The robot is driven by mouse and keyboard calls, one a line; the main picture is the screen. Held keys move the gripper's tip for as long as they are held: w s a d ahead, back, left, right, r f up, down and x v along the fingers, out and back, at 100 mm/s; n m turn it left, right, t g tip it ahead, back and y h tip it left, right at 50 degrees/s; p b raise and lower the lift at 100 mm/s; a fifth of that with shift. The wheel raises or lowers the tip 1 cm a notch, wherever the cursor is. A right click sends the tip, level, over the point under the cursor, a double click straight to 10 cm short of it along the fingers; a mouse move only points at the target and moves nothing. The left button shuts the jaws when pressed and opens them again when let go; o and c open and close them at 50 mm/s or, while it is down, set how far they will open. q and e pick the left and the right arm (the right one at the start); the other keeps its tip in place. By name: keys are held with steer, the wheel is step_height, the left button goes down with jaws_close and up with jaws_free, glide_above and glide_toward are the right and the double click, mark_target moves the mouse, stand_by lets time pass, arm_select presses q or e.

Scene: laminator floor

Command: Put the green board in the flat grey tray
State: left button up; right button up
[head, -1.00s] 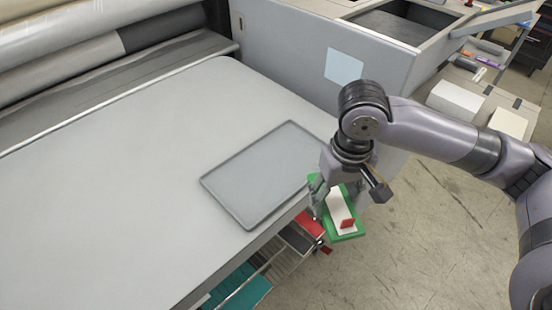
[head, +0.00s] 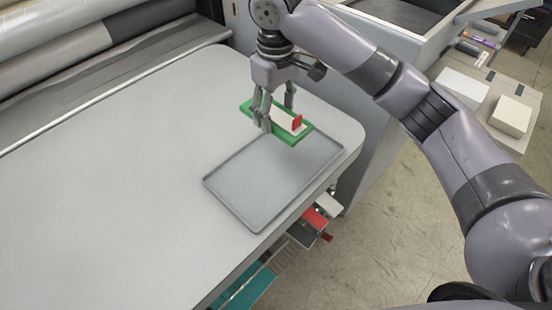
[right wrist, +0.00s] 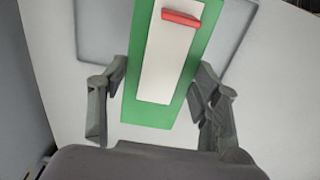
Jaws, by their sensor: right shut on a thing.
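The green board (head: 300,135) has a white panel and a red block on its top. My right gripper (head: 277,115) is shut on the green board and holds it above the far edge of the tray. In the right wrist view the green board (right wrist: 148,112) sits between the two fingers (right wrist: 158,100), with its red block at the far end. The flat grey tray (head: 255,182) lies on the grey table, and nothing is seen lying in it. Part of the tray (right wrist: 97,30) shows beneath the board in the right wrist view. My left gripper is not in view.
The grey table top (head: 120,170) is wide and clear left of the tray. Large rollers (head: 60,50) run along its back left. A shelf with coloured items (head: 315,218) is under the front edge. Stacks of paper (head: 511,116) stand at the right.

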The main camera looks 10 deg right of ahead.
steer(key=p, duration=0.2)
glide_above(277, 165)
step_height(277, 165, down, 12)
steer(key=shift+r, duration=0.25)
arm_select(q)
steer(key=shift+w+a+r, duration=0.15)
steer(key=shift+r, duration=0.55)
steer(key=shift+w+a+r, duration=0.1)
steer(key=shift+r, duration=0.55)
arm_select(e)
steer(key=shift+f, duration=2.4)
arm_select(q)
steer(key=shift+p, duration=0.3)
arm_select(e)
steer(key=shift+a, duration=0.1)
steer(key=o, duration=1.2)
steer(key=shift+f, duration=0.15)
steer(key=shift+c, duration=0.2)
arm_select(q)
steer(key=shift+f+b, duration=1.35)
steer(key=shift+b, duration=0.05)
arm_select(e)
steer(key=shift+r, duration=6.2)
steer(key=shift+f, duration=0.1)
